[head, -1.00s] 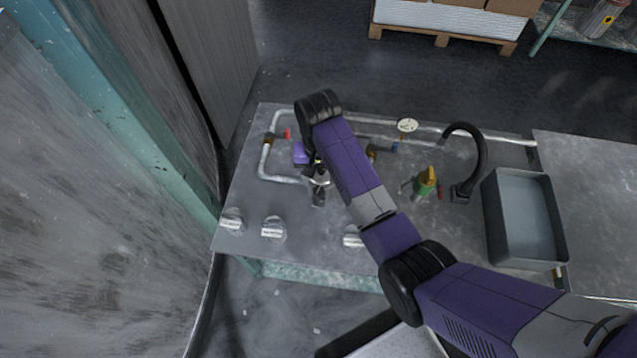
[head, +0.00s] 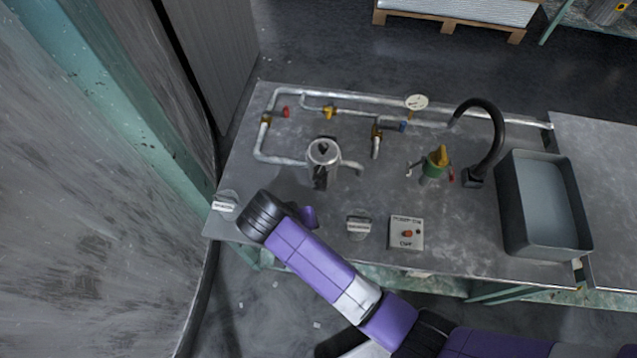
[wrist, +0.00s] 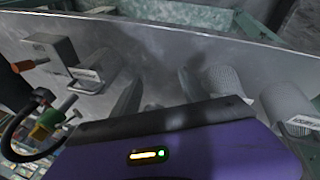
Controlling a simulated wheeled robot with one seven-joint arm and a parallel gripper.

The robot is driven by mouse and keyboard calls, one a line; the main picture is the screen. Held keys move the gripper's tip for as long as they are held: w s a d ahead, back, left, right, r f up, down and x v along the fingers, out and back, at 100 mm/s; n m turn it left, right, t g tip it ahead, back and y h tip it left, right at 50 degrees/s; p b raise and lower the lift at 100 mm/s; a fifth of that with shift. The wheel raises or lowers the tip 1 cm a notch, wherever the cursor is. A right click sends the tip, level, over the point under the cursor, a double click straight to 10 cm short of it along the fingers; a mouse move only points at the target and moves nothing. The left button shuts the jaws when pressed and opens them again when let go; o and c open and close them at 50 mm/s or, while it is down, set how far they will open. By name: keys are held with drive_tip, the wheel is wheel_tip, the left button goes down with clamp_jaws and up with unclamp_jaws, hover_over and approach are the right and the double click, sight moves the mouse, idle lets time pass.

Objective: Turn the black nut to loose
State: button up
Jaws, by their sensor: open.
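I cannot make out a black nut for certain in either view. A round metal fitting (head: 323,152) with a dark mark on top stands at the end of the pipe loop, with a dark part below it. My gripper (wrist: 158,92) shows in the wrist view as two dark, blurred fingers spread apart with nothing between them. It is low over the front of the bench, among the labelled knobs. In the head view my arm hides the fingers; only a purple part of the hand shows.
Labelled knobs stand at the front left (head: 225,205) and front middle (head: 358,225), beside a red-button box (head: 406,233). Behind are pipes with coloured valves, a green-yellow fitting (head: 436,165), a black curved tap (head: 490,125) and a grey basin (head: 543,205). The bench's middle is fairly clear.

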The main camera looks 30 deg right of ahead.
sight(318, 176)
drive_tip(key=t+h+b, duration=0.1)
drive_tip(key=d+f+m+t+h+b, duration=0.1)
drive_tip(key=t, duration=0.1)
drive_tip(key=shift+s+d+f+t+h+b, duration=0.15)
drive_tip(key=shift+s+d+t+h+b, duration=0.05)
drive_tip(key=shift+s+t+h+b, duration=0.15)
drive_tip(key=w+d+r+m+t+h, duration=0.2)
drive_tip(key=w+r+m+t, duration=0.25)
drive_tip(key=r, duration=0.45)
drive_tip(key=shift+x, duration=3.65)
drive_tip(key=shift+d+r, duration=0.15)
